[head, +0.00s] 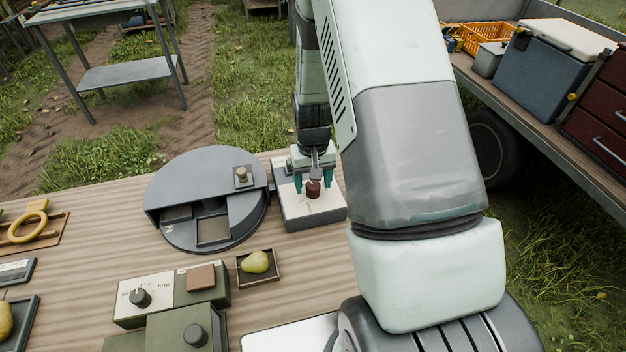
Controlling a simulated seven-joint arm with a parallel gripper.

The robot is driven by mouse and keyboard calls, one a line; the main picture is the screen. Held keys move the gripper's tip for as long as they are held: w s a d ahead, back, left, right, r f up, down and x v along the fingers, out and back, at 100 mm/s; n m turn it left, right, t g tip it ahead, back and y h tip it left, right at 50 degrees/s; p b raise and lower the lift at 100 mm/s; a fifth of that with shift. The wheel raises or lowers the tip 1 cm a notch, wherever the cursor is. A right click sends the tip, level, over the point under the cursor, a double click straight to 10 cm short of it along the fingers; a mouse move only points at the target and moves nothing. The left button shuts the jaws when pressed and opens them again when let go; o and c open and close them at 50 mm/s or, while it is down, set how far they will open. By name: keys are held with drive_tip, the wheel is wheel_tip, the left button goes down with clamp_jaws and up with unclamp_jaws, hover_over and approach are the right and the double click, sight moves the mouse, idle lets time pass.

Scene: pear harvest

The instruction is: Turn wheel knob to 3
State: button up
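A dark red-brown knob (313,189) stands on a grey box with a pale top plate (297,214), to the right of the round grey wheel (180,178). Marks on the plate are too small to read, and I cannot tell which number the knob points to. My gripper (313,180) hangs over the box with its teal fingertips apart, one on each side of the knob. Gaps seem to show between the fingertips and the knob. The wheel has open compartments at its front, a small brown-topped knob (241,175) on its top and a number, perhaps 2, at its front left.
A pear (256,262) lies in a small dark tray in front of the wheel. A green box with a dial (140,298) and a brown block (201,277) stand to its left. A yellow ring (27,227) lies at far left. My arm hides the right side of the table.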

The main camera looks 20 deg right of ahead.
wheel_tip(320, 180, up, 11)
idle(0.7)
drive_tip(key=shift+f, duration=0.1)
wheel_tip(320, 180, up, 10)
drive_tip(key=t, duration=0.1)
hover_over(313, 184)
drive_tip(key=s+a, duration=0.1)
drive_tip(key=s, duration=0.2)
drive_tip(key=s+a+r+t, duration=0.1)
drive_tip(key=s+r+t, duration=0.1)
drive_tip(key=s+r, duration=0.6)
drive_tip(key=s+r+t, duration=0.1)
drive_tip(key=s+r, duration=0.2)
drive_tip(key=s, duration=0.3)
drive_tip(key=s+a+r+t, duration=0.1)
drive_tip(key=s+r, duration=0.3)
drive_tip(key=s, duration=0.2)
drive_tip(key=shift+s+a+r+n+t, duration=0.15)
drive_tip(key=shift+s+a+n+t, duration=0.05)
drive_tip(key=shift+s+n+t, duration=0.15)
